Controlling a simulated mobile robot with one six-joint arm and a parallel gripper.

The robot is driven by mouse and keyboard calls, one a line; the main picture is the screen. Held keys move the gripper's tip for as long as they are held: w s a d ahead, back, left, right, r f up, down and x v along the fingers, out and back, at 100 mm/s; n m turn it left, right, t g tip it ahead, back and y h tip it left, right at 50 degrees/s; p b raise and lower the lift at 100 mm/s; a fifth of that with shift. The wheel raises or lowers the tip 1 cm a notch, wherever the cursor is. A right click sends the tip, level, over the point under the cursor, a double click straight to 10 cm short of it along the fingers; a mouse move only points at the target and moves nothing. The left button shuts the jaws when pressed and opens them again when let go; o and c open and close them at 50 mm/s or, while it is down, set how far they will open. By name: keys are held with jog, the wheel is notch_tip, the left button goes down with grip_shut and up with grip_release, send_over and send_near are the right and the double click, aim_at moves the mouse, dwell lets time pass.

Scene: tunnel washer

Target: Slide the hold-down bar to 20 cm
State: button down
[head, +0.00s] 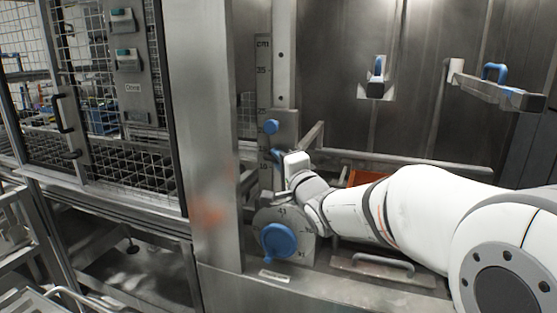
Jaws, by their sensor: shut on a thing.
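A vertical cm scale (262,85) stands on the post left of the wash chamber, with 35 readable near its top. A grey carriage (285,124) with a blue knob (271,127) sits on the rail next to it. The hold-down bar (400,163) appears to run from this carriage across the chamber to the right. My gripper (279,160) is just below the blue knob, shut on a small blue handle at the carriage. My wrist hides most of that handle and the lower scale, so the exact reading cannot be told.
A blue dial (279,241) on a numbered plate is below my wrist. Two blue-handled arms, one at the back wall (376,80) and one at right (497,85), stick out. An orange-red item (366,178) lies behind my arm. A mesh door (110,110) stands left.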

jog(key=shift+f, duration=0.15)
jog(key=c, duration=1.5)
grip_release()
jog(key=shift+o, duration=0.2)
jog(key=r+b+v, duration=0.1)
jog(key=v, duration=0.6)
jog(key=shift+s+d+f, duration=0.25)
jog(key=shift+s+f, duration=0.1)
jog(key=shift+f, duration=0.15)
